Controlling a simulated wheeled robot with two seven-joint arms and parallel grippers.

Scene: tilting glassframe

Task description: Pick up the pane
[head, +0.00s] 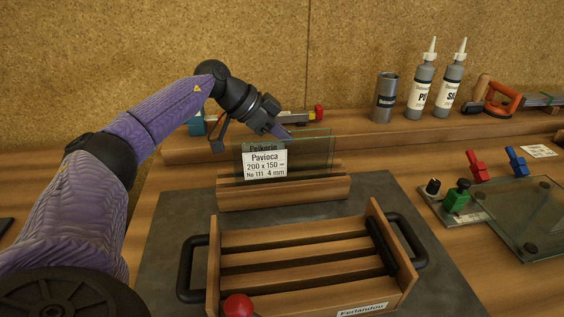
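The glass pane (312,152) stands upright in a slotted wooden block (290,193). A white label (265,163) on it reads "Pavioca, 200 x 150, No 111, 4 mm". Part of another label, "Pelkerie", shows just behind it, so a second pane seems to stand close behind. My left gripper (284,134) reaches down from the upper left to the top edge of the glass. Its fingertips are small and partly hidden, so I cannot tell whether they touch or grip the glass. My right gripper is out of view.
A wooden slotted carrier (300,236) with black side handles and a red knob (238,305) stands in front on a grey mat (390,195). A back ledge holds a can (385,97) and bottles (421,88). At right, glass (532,215) lies beside coloured clamps (477,167).

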